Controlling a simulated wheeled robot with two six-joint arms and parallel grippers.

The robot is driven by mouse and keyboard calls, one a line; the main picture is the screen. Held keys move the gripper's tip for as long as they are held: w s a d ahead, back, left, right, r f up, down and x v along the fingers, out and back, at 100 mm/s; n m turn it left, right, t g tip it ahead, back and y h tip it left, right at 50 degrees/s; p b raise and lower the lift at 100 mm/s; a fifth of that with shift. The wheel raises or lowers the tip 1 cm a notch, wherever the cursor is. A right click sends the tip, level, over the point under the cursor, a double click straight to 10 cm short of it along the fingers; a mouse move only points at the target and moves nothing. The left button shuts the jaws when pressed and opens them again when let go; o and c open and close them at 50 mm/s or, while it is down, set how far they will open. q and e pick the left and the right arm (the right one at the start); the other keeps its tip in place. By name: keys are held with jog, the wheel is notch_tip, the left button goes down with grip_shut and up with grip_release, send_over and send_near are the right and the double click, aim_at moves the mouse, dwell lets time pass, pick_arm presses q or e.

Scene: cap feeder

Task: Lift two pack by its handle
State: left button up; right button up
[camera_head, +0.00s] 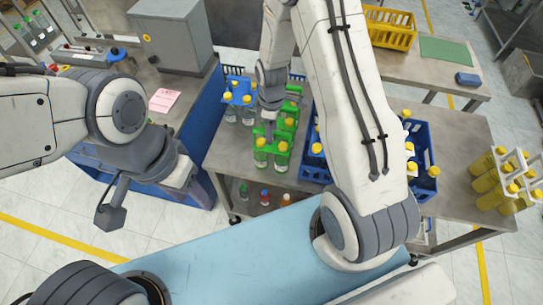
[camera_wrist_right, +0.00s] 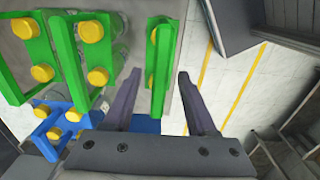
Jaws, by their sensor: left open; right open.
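Green two-bottle packs with yellow-capped clear bottles (camera_head: 283,145) stand on the grey table in the head view. In the right wrist view, several green packs fill the left and middle, including one with two yellow caps (camera_wrist_right: 68,55). Another green pack (camera_wrist_right: 152,62) appears nearly edge-on, between the fingertips in the picture. My right gripper (camera_wrist_right: 160,75) is open, its fingers pointing toward that pack; contact cannot be told. In the head view, my right gripper (camera_head: 268,112) is above the green packs. My left gripper (camera_head: 190,185) is open and empty, away from the packs.
A blue pack (camera_head: 238,97) stands behind the green ones. A blue crate (camera_head: 425,160) with yellow-capped bottles is partly hidden by my right arm. A white-handled pack of yellow bottles (camera_head: 507,180) stands at right. A yellow crate (camera_head: 390,28) is on the back table.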

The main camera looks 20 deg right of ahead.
jog(key=shift+f, duration=0.55)
jog(key=shift+f, duration=0.25)
grip_shut()
dwell(1.5)
